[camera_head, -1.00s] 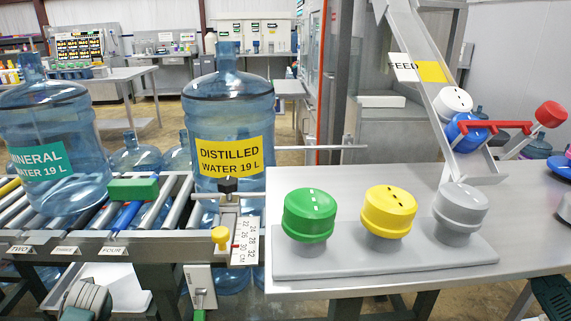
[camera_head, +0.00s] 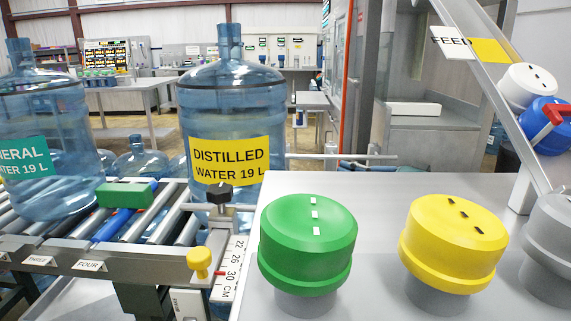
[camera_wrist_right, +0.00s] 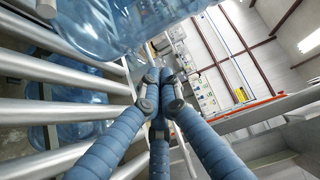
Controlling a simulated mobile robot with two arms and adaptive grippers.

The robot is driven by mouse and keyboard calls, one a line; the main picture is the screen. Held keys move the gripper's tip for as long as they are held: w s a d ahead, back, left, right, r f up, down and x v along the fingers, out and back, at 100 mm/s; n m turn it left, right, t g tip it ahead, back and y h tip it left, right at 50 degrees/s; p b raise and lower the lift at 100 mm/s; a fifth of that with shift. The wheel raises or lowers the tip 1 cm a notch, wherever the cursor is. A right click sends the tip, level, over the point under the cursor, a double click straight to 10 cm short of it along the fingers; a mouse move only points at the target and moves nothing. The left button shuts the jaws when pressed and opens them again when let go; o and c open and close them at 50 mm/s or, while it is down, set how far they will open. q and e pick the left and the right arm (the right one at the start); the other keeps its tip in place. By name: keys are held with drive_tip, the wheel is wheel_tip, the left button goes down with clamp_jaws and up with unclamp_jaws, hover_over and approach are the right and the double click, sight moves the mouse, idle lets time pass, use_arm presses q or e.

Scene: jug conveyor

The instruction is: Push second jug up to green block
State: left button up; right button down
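In the head view a blue jug with a green MINERAL WATER label (camera_head: 45,110) stands upright on the rollers at the left. The green block (camera_head: 125,194) lies on the conveyor, just right of the jug's base; I cannot tell whether they touch. A second blue jug with a yellow DISTILLED WATER label (camera_head: 232,110) stands upright right of the block, its base partly hidden. In the right wrist view my right gripper (camera_wrist_right: 164,82) has its blue fingers drawn together at the tips, with nothing seen between them. A jug (camera_wrist_right: 120,25) shows above them. My left gripper is not in view.
The roller conveyor's front rail (camera_head: 95,262) carries number tags. A yellow knob (camera_head: 199,262) and a ruler are at its end. The grey table (camera_head: 400,190) holds a green button (camera_head: 307,240) and a yellow button (camera_head: 452,240). A FEED chute (camera_head: 490,85) slopes at the right.

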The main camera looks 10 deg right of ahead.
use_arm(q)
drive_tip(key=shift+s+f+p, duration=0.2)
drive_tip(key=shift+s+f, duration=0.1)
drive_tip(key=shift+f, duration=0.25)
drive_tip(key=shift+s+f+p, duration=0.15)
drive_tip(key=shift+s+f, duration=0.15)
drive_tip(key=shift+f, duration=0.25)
use_arm(e)
drive_tip(key=w+a, duration=0.8)
drive_tip(key=a, duration=0.2)
drive_tip(key=shift+w+r, duration=0.2)
drive_tip(key=shift+w, duration=0.05)
